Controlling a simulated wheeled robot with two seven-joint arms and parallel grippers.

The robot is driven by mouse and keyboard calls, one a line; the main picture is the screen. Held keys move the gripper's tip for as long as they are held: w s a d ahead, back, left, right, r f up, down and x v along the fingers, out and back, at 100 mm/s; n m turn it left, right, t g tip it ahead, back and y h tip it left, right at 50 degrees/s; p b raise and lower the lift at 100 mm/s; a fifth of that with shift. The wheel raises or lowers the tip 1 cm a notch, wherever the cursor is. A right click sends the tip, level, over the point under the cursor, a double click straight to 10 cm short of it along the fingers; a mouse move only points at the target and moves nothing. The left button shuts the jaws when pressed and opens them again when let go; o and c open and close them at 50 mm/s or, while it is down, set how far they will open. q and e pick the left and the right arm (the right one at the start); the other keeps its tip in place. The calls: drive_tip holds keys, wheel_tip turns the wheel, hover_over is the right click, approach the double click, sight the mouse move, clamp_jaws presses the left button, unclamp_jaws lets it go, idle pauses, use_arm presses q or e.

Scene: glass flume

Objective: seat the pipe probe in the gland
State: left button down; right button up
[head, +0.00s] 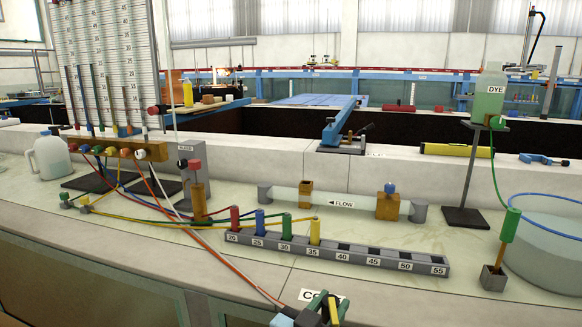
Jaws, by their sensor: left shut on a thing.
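My left gripper (322,308) shows at the bottom edge, shut on what appears to be the pipe probe, mostly hidden by the fingers. A red-orange hose runs from the manifold (118,148) down to the gripper. The clear pipe (343,200) marked FLOW lies behind the numbered rack, well beyond the gripper. It carries a brown gland block (306,190) near its left end and another brown block (388,207) with a blue knob near its right end. I cannot tell which is the task's gland. My right gripper is not in view.
The grey rack (372,257), holding red, blue, green and yellow plugs, lies between gripper and pipe. Hoses cross the bench at left. The dye stand (467,215) and round tank (543,250) stand right.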

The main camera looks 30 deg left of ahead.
sight(329, 299)
use_arm(q)
drive_tip(key=r+p, duration=0.2)
drive_tip(key=r, duration=0.1)
drive_tip(key=shift+s+r+p, duration=0.2)
drive_tip(key=shift+r+p, duration=0.05)
drive_tip(key=shift+p, duration=0.1)
drive_tip(key=shift+f, duration=0.25)
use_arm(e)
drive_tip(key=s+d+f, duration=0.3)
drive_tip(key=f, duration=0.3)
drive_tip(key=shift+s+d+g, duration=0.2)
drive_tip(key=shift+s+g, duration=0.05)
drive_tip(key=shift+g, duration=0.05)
